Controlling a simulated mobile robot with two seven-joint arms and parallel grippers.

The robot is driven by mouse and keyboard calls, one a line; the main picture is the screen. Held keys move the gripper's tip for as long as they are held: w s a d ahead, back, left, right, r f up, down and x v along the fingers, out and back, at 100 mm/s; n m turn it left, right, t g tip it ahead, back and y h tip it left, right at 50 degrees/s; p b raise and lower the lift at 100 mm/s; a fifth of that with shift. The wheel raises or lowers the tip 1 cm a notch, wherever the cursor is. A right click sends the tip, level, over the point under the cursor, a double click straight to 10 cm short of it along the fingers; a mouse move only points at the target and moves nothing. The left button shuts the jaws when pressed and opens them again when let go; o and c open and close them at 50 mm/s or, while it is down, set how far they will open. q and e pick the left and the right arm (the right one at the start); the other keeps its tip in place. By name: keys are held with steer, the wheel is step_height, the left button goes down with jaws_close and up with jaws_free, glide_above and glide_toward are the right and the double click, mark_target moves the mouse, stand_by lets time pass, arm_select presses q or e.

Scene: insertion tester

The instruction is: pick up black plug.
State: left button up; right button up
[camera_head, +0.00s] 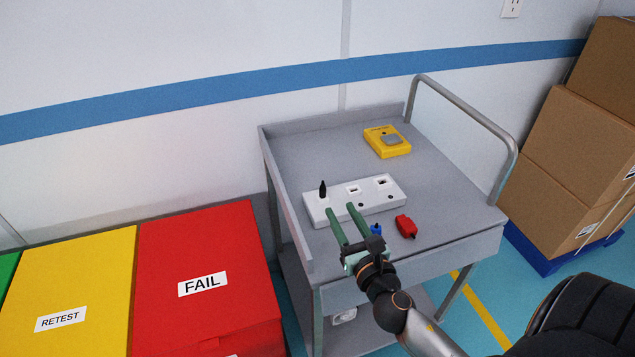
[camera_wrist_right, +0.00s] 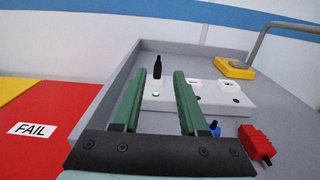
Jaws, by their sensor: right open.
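The black plug (camera_head: 323,189) stands upright at the left end of the white socket strip (camera_head: 386,190) on the grey cart. In the right wrist view the black plug (camera_wrist_right: 157,67) appears between the two fingers, beyond their tips. My right gripper (camera_head: 341,208) is open, with green fingers pointing at the strip. Its fingertips are at the strip's near edge, apart from the plug. The right gripper (camera_wrist_right: 155,78) holds nothing. My left gripper is not in view.
A red plug (camera_head: 406,226) and a blue plug (camera_head: 376,229) lie near the gripper, the blue one partly hidden. A yellow device (camera_head: 387,141) sits at the back. The cart (camera_head: 440,178) has a raised left edge and a metal handle (camera_head: 470,115). Red and yellow bins stand left.

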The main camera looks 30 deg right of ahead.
mark_target(323, 183)
steer(key=x, duration=0.5)
steer(key=shift+w+d+p, duration=0.1)
steer(key=shift+w+p, duration=0.25)
steer(key=shift+f+x, duration=0.15)
steer(key=shift+x, duration=1.35)
steer(key=shift+f+x, duration=0.1)
steer(key=shift+x, duration=1.45)
steer(key=shift+c, duration=0.3)
jaws_close()
